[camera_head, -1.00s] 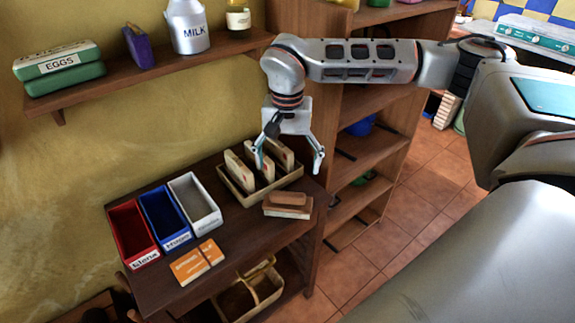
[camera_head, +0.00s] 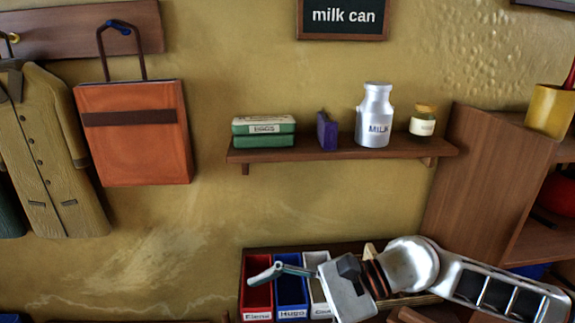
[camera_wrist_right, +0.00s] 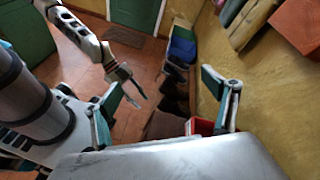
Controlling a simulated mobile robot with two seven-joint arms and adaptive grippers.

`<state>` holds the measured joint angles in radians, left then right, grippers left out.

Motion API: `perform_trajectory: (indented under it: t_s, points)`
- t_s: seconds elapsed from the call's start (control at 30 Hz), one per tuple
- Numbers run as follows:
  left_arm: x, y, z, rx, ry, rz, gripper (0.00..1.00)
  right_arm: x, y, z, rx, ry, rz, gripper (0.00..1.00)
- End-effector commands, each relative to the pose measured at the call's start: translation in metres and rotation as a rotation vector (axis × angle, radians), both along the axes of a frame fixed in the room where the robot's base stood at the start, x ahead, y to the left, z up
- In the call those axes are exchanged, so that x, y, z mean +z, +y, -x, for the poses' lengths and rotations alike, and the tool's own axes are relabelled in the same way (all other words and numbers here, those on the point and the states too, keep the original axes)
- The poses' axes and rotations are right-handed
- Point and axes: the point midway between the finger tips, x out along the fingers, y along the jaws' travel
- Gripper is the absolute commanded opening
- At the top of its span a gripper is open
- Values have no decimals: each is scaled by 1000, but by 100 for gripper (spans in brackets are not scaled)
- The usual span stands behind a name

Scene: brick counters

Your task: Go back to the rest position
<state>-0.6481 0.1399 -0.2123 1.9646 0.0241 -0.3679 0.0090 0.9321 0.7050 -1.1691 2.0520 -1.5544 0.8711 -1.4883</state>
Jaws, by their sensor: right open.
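My right gripper (camera_head: 284,271) reaches in from the right, over the labelled boxes on the stand in the head view. Nothing shows between its fingers. In the right wrist view its two fingers (camera_wrist_right: 165,105) stand wide apart and empty. My left arm is outside the head view. Its gripper (camera_wrist_right: 130,82) shows small, over the tiled floor, in the right wrist view, where its opening is unclear.
Below my right gripper are a red box (camera_head: 257,303), a blue box (camera_head: 291,303) and a whitish box (camera_head: 317,265). A wall shelf (camera_head: 335,154) above holds a milk can (camera_head: 374,118), egg cartons (camera_head: 263,133) and a jar (camera_head: 423,121). A wooden shelf unit (camera_head: 480,190) stands at right.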

Motion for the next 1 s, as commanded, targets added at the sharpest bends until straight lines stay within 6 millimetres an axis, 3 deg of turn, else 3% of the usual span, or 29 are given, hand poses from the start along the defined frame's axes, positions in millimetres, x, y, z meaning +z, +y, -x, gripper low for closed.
perform_trajectory:
  t_s: [0.03, 0.1, 0.2, 0.33, 0.47, 0.57, 0.7, 0.83, 0.97, 1.0]
  points:
    - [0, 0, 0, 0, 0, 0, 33, 21, 19, 9, -40, 84, -121, 86]
    - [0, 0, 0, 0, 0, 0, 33, 57, 35, 10, -114, 212, -290, 86]
    - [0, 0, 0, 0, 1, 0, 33, 104, 41, -1, -230, 414, -526, 86]
    - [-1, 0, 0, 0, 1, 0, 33, 149, 17, -35, -401, 703, -819, 86]
    - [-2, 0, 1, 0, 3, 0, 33, 161, -34, -79, -591, 1006, -1101, 86]
    - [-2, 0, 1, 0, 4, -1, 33, 143, -87, -110, -754, 1235, -1312, 86]
    - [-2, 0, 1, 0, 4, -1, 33, 88, -163, -134, -988, 1519, -1579, 86]
    - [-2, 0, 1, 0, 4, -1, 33, 23, -226, -131, -1202, 1716, -1795, 86]
    - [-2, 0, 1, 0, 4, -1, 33, -45, -280, -106, -1421, 1862, -1994, 86]
    - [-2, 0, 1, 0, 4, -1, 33, -66, -295, -95, 1466, -1865, 2020, 86]
